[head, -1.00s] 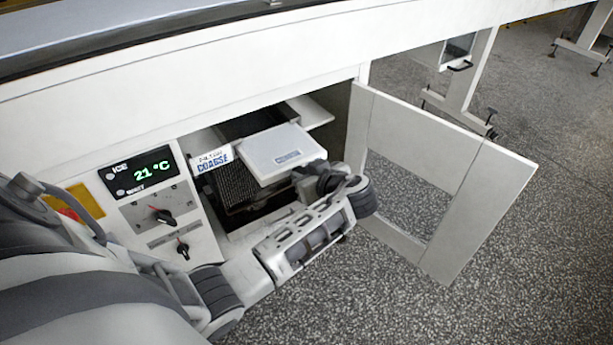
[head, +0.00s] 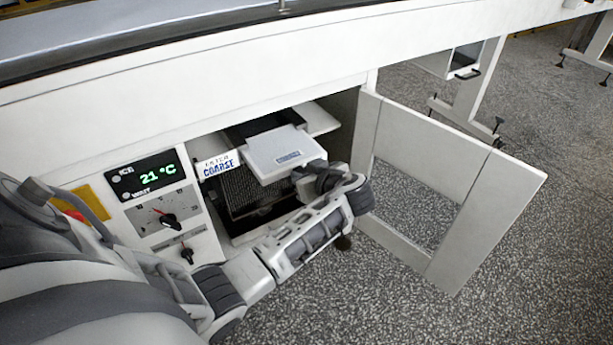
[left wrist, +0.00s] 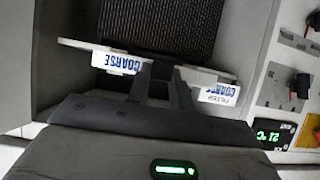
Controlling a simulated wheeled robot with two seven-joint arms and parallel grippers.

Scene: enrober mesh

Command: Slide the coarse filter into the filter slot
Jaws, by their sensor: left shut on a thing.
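The coarse filter (head: 275,148) is a flat white panel with a blue-lettered front label. It lies level, partly inside the open cabinet, with its front end at the opening. My left gripper (head: 312,176) is shut on its front end. In the left wrist view the filter's COARSE label (left wrist: 115,60) appears upside down beside my left gripper (left wrist: 165,75). The filter slot carries a FILTER COARSE label (head: 218,165), left of the filter; that label also shows in the left wrist view (left wrist: 218,94). The filter hides part of the slot, so its seating depth cannot be told. My right gripper is not in view.
A white door (head: 455,190) with a window stands open to the right of the cabinet. A control panel (head: 160,205) with knobs and a 21 °C display is on the left. Dark mesh (head: 245,190) lies below the filter. Speckled floor in front is clear.

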